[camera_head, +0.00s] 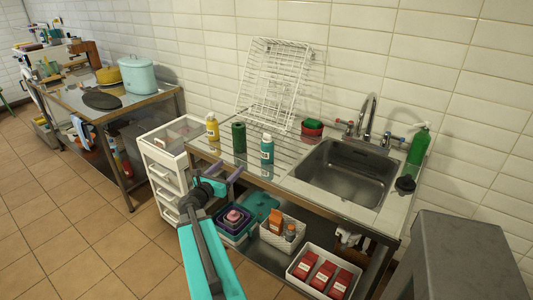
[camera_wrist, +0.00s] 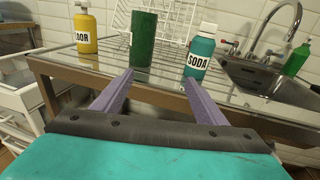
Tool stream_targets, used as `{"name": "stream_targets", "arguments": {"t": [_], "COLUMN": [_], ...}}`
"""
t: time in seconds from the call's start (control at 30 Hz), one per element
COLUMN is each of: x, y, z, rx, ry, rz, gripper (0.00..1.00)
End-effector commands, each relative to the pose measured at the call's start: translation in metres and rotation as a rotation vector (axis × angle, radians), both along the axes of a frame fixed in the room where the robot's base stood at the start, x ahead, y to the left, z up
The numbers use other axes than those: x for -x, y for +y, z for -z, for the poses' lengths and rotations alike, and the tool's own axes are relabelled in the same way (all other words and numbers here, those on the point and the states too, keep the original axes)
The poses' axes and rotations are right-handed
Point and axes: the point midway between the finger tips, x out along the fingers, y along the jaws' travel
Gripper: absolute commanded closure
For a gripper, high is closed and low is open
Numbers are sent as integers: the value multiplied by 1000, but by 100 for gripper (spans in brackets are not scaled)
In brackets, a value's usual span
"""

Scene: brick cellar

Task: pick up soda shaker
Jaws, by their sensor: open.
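The soda shaker is a teal bottle with a white "SODA" label and a pale cap. It stands upright on the ribbed metal drainboard, left of the sink, in the head view (camera_head: 267,150) and in the wrist view (camera_wrist: 200,54). My gripper (camera_head: 222,176) is in front of the counter's front edge, apart from the shaker. In the wrist view its two purple fingers (camera_wrist: 160,80) are spread wide with nothing between them. The shaker stands beyond the right fingertip, and a green cylinder (camera_wrist: 144,42) stands beyond the left one.
A yellow bottle (camera_head: 212,127) stands left of the green cylinder. A white wire rack (camera_head: 274,80) leans on the wall behind. The metal sink (camera_head: 345,175) is to the right, with a green spray bottle (camera_head: 419,145). A white drawer unit (camera_head: 160,160) adjoins the counter's left end.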

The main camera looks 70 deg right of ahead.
Motion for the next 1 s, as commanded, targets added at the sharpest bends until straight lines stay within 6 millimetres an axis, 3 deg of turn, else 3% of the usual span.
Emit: {"name": "stream_targets", "arguments": {"t": [0.03,0.2,0.33,0.8,1.0], "x": [17,60,78,84,85], "y": [-14,-42,-52,-55,-67], "z": [-12,-38,-46,-49,-49], "rx": [19,55,66,69,69], "ry": [-1,-5,-10,-12,-11], "rz": [27,93,122,130,131], "gripper": [34,34,34,34,34]}}
